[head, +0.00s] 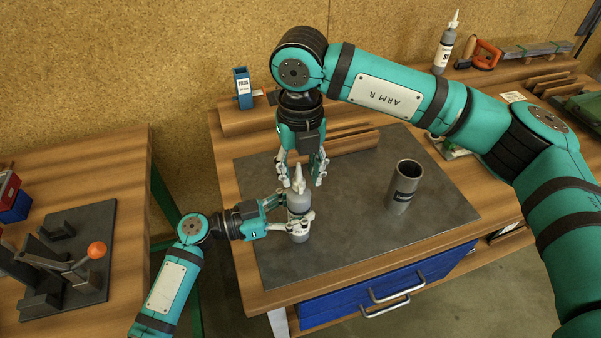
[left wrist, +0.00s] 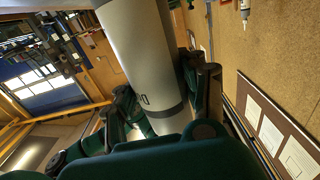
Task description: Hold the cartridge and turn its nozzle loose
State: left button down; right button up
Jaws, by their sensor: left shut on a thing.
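The grey cartridge (head: 299,203) is upright over the dark mat, with its pale nozzle (head: 298,176) pointing up. I cannot tell whether its base touches the mat. My left gripper (head: 298,223) is shut around the cartridge's lower body from the left. In the left wrist view the cartridge (left wrist: 145,55) fills the space between the fingers. My right gripper (head: 302,182) points down from above and is open. Its fingers are spread on either side of the nozzle, with gaps visible; the nozzle is hidden from the left wrist view.
A dark mat (head: 350,245) covers the bench middle. A grey cylindrical holder (head: 404,186) stands on it to the right. A side table with a clamp (head: 70,265) is at left.

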jog(key=shift+f, duration=0.6)
grip_shut()
